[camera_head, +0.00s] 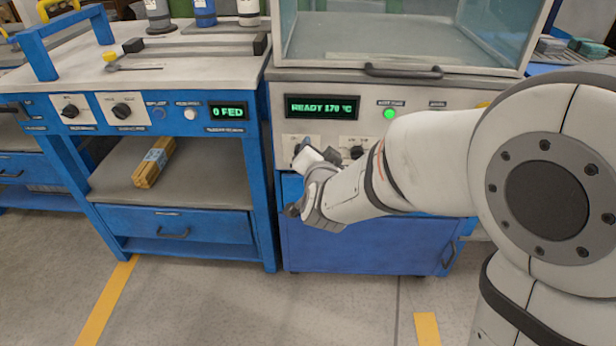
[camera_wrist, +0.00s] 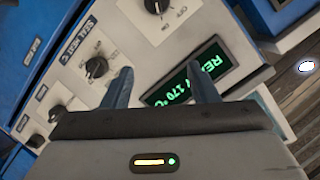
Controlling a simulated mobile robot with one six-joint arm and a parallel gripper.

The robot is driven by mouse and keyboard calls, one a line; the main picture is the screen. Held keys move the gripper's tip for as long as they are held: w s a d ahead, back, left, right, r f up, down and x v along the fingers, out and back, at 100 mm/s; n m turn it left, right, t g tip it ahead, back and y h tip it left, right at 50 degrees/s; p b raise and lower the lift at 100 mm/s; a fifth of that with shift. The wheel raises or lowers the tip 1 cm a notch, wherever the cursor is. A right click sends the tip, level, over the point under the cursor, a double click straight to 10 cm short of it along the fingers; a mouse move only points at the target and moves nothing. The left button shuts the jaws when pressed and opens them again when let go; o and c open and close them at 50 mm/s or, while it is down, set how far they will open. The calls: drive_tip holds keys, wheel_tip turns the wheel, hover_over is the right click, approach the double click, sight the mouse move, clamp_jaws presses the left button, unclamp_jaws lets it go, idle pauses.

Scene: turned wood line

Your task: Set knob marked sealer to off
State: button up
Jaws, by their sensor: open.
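The sealer machine has a pale panel (camera_head: 420,122) with a green display (camera_head: 322,107) reading READY 170 °C. Two black knobs sit below it. In the wrist view, which shows the panel turned over, one knob (camera_wrist: 156,5) has OFF and ON markings and is cut by the top edge. The other knob (camera_wrist: 97,67) has a label starting with SEAL. In the head view the right knob (camera_head: 357,152) shows, and my gripper largely covers the left one. Which knob is named sealer cannot be read. My gripper (camera_wrist: 164,80) is open and empty, its fingers over the panel.
A green lamp (camera_head: 389,114) is lit on the panel. A handle (camera_head: 403,71) and glass hood (camera_head: 400,35) are above; a blue cabinet (camera_head: 370,245) is below. The left bench has two more knobs (camera_head: 70,112) (camera_head: 122,111) and a 0 FED display (camera_head: 228,112). The floor in front is clear.

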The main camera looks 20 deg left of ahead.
drive_tip(key=s+a+f+m+t+b, duration=0.1)
drive_tip(key=a+f+m+t+b, duration=0.15)
drive_tip(key=a+f+b, duration=0.35)
drive_tip(key=w+f+b, duration=0.1)
drive_tip(key=w, duration=0.6)
drive_tip(key=shift+n+h, duration=0.35)
drive_tip(key=shift+h, duration=0.05)
drive_tip(key=shift+t, duration=0.25)
drive_tip(key=shift+c, duration=0.3)
